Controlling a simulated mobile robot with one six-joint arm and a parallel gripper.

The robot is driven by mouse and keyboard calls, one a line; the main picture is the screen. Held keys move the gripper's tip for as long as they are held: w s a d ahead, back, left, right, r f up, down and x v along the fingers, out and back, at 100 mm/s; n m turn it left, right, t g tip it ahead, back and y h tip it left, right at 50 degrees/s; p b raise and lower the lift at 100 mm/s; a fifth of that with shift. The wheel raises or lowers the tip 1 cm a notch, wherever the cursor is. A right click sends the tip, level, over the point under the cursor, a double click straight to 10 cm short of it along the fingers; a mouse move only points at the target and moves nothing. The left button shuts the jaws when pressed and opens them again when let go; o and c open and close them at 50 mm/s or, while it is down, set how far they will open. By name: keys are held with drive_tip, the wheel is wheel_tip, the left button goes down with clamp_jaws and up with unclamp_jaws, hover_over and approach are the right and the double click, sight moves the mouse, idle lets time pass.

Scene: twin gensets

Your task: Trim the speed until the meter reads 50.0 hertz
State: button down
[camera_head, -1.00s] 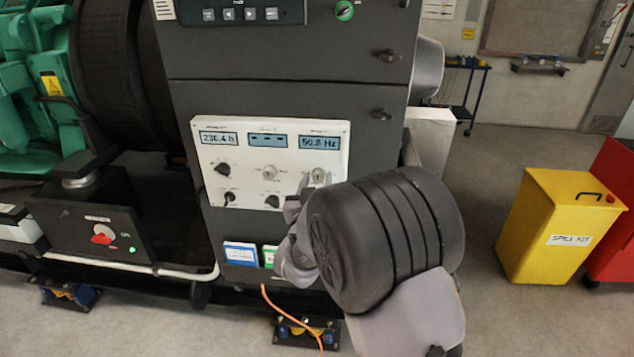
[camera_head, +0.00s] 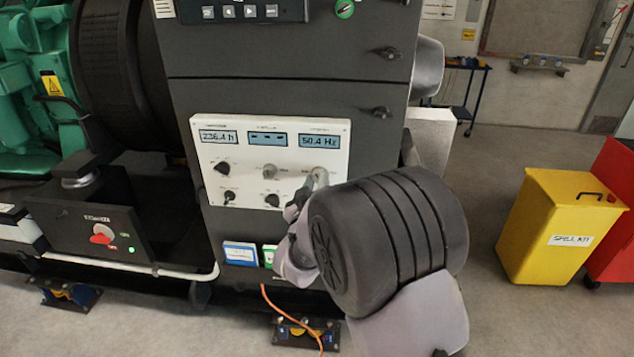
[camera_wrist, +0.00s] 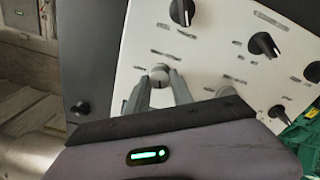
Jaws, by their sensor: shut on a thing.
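The white control panel (camera_head: 238,178) is on the dark cabinet. Its right-hand meter (camera_head: 320,141) reads about 50.4 Hz. In the wrist view the knob (camera_wrist: 160,74) sits between the two fingertips of my gripper (camera_wrist: 160,82), which also shows in the head view (camera_head: 316,178). The gripper is shut on the knob. The left meter (camera_head: 217,137) reads about 236.4, its last character unclear. The middle display (camera_head: 268,139) shows dashes.
Other knobs (camera_head: 222,167) and switches crowd the panel close to my gripper. A black box with a red switch (camera_head: 102,234) is at left. A yellow spill kit bin (camera_head: 545,230) stands at right, with open floor between it and the cabinet.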

drive_tip(key=n, duration=0.4)
drive_tip(key=shift+n, duration=0.7)
drive_tip(key=c, duration=1.1)
unclamp_jaws()
drive_tip(key=s, duration=1.1)
drive_tip(key=s+p, duration=0.1)
drive_tip(key=s, duration=0.5)
drive_tip(key=shift+s+a+f, duration=0.1)
drive_tip(key=shift+s+a, duration=0.1)
drive_tip(key=shift+a, duration=0.2)
